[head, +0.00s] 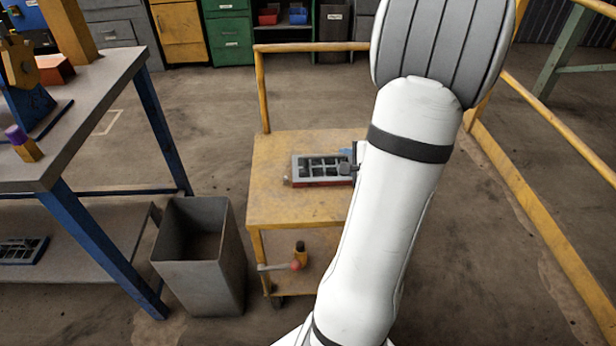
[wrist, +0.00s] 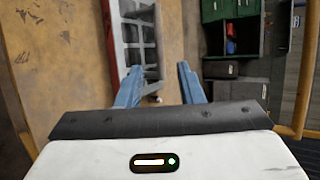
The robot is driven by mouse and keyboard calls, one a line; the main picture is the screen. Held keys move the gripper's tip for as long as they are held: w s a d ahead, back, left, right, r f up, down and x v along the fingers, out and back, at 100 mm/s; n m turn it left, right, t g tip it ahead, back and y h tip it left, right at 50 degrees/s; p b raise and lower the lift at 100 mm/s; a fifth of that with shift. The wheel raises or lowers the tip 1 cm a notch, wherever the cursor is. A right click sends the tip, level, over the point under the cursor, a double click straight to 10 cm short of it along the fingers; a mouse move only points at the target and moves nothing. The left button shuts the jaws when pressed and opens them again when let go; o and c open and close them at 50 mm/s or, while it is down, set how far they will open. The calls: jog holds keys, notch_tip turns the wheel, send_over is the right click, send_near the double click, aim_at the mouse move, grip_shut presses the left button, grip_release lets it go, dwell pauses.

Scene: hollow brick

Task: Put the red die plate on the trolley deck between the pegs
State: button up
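The red die plate (head: 322,170) is over the yellow trolley deck (head: 290,209), near its middle. Its grey top has several openings and its front side is red. In the wrist view, the plate (wrist: 140,35) runs up from the fingers, with its red side to the left. My gripper (wrist: 160,85) has its two blue fingers apart. The left finger overlaps the near end of the plate; I cannot tell whether they touch. In the head view, my gripper (head: 347,160) is at the plate's right end, partly hidden by my arm. I cannot make out the pegs clearly.
A grey bin (head: 200,262) stands left of the trolley, beside a workbench (head: 70,110) with blue legs. The trolley has a yellow handle rail (head: 300,47) at the back. A lower shelf holds a small dark-and-orange object (head: 299,255). A yellow railing (head: 560,125) runs at right.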

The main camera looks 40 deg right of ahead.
jog(key=w+a+r+n+g+y, duration=0.1)
jog(key=a+n+y, duration=0.15)
jog(key=a, duration=0.45)
jog(key=w+a+r+n+g+y, duration=0.1)
jog(key=a+n+y, duration=0.1)
jog(key=a+n, duration=0.3)
jog(key=a+r+n+g+y, duration=0.2)
jog(key=a, duration=0.6)
jog(key=s+a+r+n+g+h, duration=0.3)
jog(key=s+a+n+g+h, duration=0.2)
jog(key=s+a+n, duration=0.5)
jog(key=shift+s+n+g, duration=0.7)
jog(key=shift+n, duration=0.45)
jog(key=shift+h, duration=0.25)
notch_tip(320, 180, up, 21)
jog(key=t+p, duration=0.1)
jog(key=p, duration=1.7)
jog(key=shift+f, duration=0.15)
